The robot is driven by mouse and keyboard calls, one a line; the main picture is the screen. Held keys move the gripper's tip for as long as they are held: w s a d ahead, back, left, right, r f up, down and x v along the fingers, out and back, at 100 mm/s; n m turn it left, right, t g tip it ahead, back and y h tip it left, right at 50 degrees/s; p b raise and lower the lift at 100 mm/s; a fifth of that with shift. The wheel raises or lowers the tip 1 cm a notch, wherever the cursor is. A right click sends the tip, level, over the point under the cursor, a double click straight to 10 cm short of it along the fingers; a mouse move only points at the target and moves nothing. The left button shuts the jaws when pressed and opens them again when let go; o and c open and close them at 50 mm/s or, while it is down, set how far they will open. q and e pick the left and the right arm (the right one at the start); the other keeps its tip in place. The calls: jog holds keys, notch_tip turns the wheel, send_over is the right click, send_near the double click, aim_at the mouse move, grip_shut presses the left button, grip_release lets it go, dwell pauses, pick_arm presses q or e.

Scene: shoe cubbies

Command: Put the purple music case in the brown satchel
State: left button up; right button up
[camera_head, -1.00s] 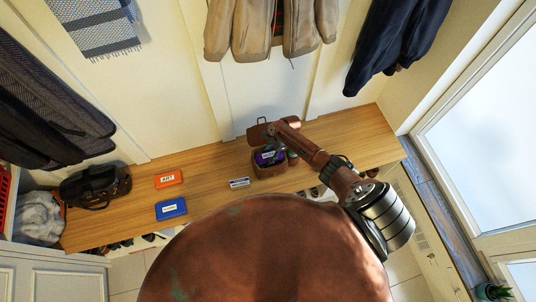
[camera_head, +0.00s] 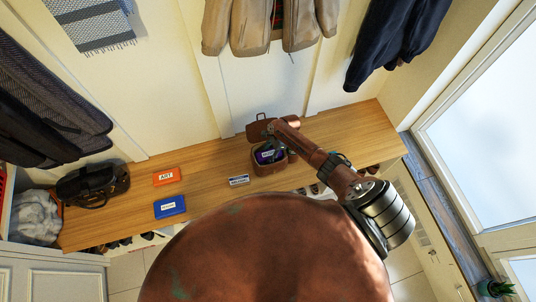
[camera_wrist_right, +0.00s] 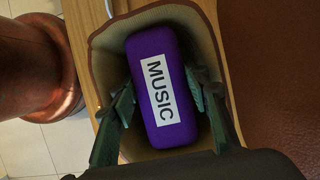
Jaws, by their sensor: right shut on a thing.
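The purple music case (camera_head: 267,157) has a white label reading MUSIC. It also shows in the right wrist view (camera_wrist_right: 172,45), standing inside the opening of the brown satchel (camera_head: 266,170). The satchel's rim (camera_wrist_right: 88,50) surrounds the case, with its inner wall around it. The satchel stands open on the bench with its flap (camera_head: 258,128) back toward the wall. My right gripper (camera_wrist_right: 160,84) reaches into the opening, one finger on each side of the case, shut on it. Whether the case touches the satchel's bottom is hidden. My left gripper is not in view.
The wooden bench (camera_head: 335,135) is clear right of the satchel. A small grey labelled case (camera_head: 238,181), an orange ART case (camera_head: 167,177), a blue case (camera_head: 170,207) and a black bag (camera_head: 92,186) lie to the left. Coats (camera_head: 270,25) hang above.

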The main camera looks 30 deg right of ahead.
jog(key=shift+f+b, duration=2.7)
jog(key=shift+f, duration=1.15)
jog(key=o, duration=1.4)
jog(key=shift+c, duration=0.2)
jog(key=shift+r, duration=0.1)
notch_tip(320, 180, up, 10)
jog(key=shift+f, duration=0.1)
